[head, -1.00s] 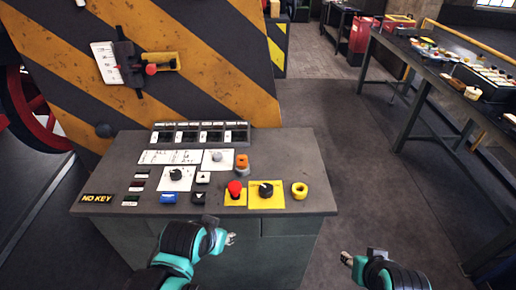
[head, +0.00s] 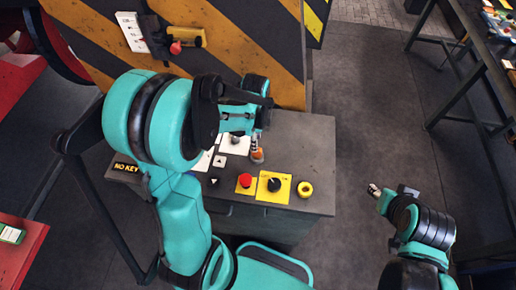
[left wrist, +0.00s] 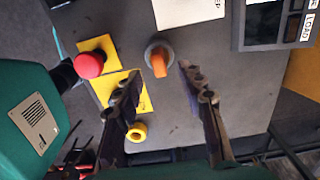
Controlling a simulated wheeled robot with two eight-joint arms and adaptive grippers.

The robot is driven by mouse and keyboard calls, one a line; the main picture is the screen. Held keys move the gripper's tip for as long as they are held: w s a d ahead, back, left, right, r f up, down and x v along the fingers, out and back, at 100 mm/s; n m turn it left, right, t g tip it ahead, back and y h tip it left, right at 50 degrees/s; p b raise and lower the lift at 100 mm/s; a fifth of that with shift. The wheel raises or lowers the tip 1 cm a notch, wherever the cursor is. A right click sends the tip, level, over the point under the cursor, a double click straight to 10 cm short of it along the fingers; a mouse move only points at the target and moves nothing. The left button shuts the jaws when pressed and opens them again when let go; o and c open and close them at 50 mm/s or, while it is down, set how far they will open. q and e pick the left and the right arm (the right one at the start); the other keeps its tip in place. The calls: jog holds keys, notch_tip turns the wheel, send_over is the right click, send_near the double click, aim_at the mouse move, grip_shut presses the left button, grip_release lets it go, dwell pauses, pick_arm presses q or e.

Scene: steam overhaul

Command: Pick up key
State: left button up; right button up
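The orange piece, which looks like the key (left wrist: 160,64), stands in a round grey base on the grey console. In the head view the orange piece (head: 257,155) shows just below my left gripper (head: 254,139). In the left wrist view my left gripper (left wrist: 158,80) is open. Its two fingers are on either side of the line to the orange piece, with nothing between them. The fingers look apart from the piece. My right gripper (head: 375,190) hangs empty over the floor right of the console; its fingers are too small to judge.
The console (head: 310,150) carries a red button (head: 245,180), a black knob on a yellow plate (head: 274,184) and a yellow ring (head: 305,189). A striped panel (head: 240,40) rises behind. A workbench (head: 480,45) stands at the right, with clear floor between.

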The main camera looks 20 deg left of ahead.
aim_at(257, 154)
pick_arm(q)
jog(key=f, duration=0.2)
jog(key=f+b, duration=0.1)
jog(key=f, duration=0.3)
jog(key=shift+d, duration=0.25)
jog(key=shift+s, duration=0.1)
grip_shut()
